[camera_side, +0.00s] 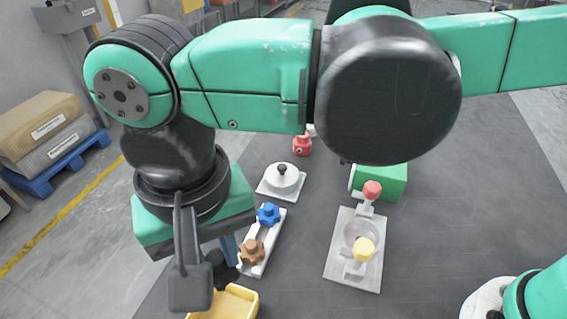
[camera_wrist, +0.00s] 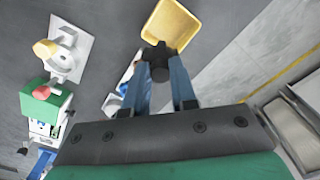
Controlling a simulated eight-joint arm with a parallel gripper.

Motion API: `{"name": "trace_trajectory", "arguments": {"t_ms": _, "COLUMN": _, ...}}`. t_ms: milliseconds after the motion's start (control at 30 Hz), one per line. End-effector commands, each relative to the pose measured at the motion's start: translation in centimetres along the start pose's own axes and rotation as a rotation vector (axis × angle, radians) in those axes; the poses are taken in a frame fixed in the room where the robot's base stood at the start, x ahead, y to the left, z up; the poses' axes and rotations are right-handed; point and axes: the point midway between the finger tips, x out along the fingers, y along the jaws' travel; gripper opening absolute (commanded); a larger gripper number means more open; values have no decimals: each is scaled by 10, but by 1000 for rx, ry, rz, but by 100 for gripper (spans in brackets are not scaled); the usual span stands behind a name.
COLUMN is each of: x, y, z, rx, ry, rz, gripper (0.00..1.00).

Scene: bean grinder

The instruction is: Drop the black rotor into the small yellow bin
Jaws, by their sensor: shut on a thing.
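The black rotor (camera_wrist: 158,56) is held between the blue fingers of my gripper (camera_wrist: 160,72), which is shut on it. In the side view the rotor (camera_side: 220,268) hangs below the fingers (camera_side: 229,252), partly behind a dark wrist part. The small yellow bin (camera_side: 238,292) is at the bottom edge of the side view, just below the rotor in the picture and partly cut off. In the wrist view the bin (camera_wrist: 172,22) lies beyond the fingertips, and the rotor overlaps its near edge. No contact between rotor and bin can be made out.
A white rack holds a blue knob (camera_side: 268,214) and a brown knob (camera_side: 251,251) right beside my gripper. A white plate (camera_side: 343,277) with a yellow-topped and a red-topped part stands to the right. A green box (camera_side: 384,182) and a round white piece (camera_side: 283,180) stand farther back.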

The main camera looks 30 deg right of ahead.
Motion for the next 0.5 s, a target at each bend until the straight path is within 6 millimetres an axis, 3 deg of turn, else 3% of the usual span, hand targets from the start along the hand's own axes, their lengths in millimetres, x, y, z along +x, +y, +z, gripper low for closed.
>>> {"name": "trace_trajectory", "arguments": {"t_ms": 300, "x": 37, "y": 1, "z": 0, "rx": 0, "ry": 0, "rz": 0, "gripper": 0}}
{"name": "trace_trajectory", "arguments": {"t_ms": 500, "x": 44, "y": 1, "z": 0, "rx": 0, "ry": 0, "rz": 0, "gripper": 0}}
